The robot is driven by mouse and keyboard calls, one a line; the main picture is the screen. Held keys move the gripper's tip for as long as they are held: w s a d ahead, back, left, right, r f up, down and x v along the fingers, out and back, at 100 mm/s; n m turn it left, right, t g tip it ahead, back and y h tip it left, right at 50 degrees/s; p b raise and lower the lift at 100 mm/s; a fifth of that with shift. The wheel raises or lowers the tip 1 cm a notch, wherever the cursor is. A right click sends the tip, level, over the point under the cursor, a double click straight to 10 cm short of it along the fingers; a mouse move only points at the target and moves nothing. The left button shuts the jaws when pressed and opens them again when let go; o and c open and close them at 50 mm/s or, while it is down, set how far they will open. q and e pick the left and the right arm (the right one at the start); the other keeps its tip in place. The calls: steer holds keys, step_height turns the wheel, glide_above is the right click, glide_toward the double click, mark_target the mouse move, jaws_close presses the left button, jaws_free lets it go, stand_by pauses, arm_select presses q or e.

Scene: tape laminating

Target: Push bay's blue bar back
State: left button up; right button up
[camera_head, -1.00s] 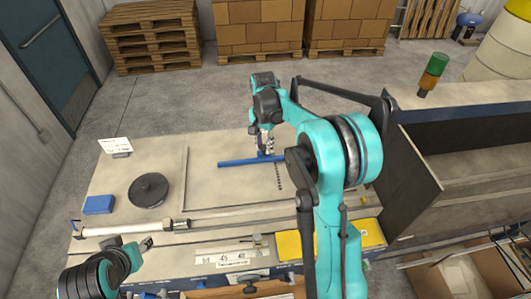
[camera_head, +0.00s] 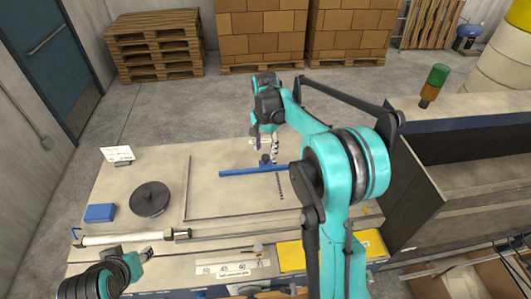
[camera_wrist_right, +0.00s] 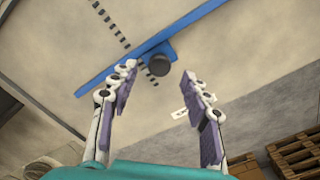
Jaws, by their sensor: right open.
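The blue bar (camera_head: 240,171) lies across the pale panel on the bench in the head view. A short black knob (camera_head: 265,160) stands on it near its right part. In the right wrist view the bar (camera_wrist_right: 110,77) runs diagonally, with the round knob (camera_wrist_right: 158,65) on its near side. My right gripper (camera_wrist_right: 160,72) is open and empty, its two purple-padded fingers on either side of the knob in the picture. I cannot tell whether they touch it. In the head view the right gripper (camera_head: 270,146) is at the bar, partly hidden. My left arm shows only in part, bottom left.
A black disc (camera_head: 149,198), a blue block (camera_head: 100,213) and a small sign (camera_head: 117,154) stand on the left of the bench. A white roller (camera_head: 125,238) and a yellow pad (camera_head: 291,256) lie along the front. A dark upright panel (camera_head: 402,199) stands at the right.

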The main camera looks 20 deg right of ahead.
mark_target(265, 156)
step_height(265, 156, up, 9)
stand_by(0.3)
stand_by(0.4)
